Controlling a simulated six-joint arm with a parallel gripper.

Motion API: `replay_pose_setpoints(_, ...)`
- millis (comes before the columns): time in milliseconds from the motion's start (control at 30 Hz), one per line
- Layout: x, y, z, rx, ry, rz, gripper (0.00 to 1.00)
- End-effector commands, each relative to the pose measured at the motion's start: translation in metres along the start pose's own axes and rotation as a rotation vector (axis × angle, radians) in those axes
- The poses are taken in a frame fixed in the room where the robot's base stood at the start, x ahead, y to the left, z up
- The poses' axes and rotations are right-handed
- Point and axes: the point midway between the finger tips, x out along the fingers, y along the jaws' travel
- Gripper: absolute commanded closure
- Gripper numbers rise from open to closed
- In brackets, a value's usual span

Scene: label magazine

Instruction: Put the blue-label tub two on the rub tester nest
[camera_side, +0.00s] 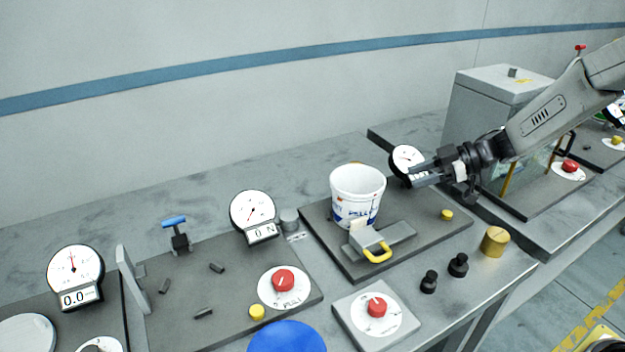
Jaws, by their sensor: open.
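A white tub with blue markings (358,191) stands upright on a dark plate (320,222) in the middle of the bench. Its number cannot be read clearly. A grey block with a yellow handle (392,238) sits right in front of the tub, on the same plate, and partly covers its lower side. My gripper (414,180) is open and empty, to the right of the tub and apart from it. It points left, in front of a dial gauge. I cannot tell which fixture is the rub tester nest.
Dial gauges stand behind (407,160) and left (252,211) of the tub. A grey box-shaped machine (478,105) stands behind my arm. A brass weight (495,241), two black knobs (458,265) and a red-knob control box (377,308) line the front. A blue round object (288,338) is cut off below.

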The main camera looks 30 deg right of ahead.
Motion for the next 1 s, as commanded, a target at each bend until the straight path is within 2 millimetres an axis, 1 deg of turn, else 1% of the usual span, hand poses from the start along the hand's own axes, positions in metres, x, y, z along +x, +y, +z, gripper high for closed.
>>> replay_pose_setpoints(467,0.000,0.000,0.000,0.000,0.000,0.000,0.57)
replay_pose_setpoints(633,0.002,0.002,-0.001,0.000,-0.007,0.025,0.57)
replay_pose_setpoints(767,0.004,0.007,-0.004,0.004,-0.023,0.095,0.57)
replay_pose_setpoints(1000,0.007,0.022,-0.009,0.050,-0.108,0.334,0.57)
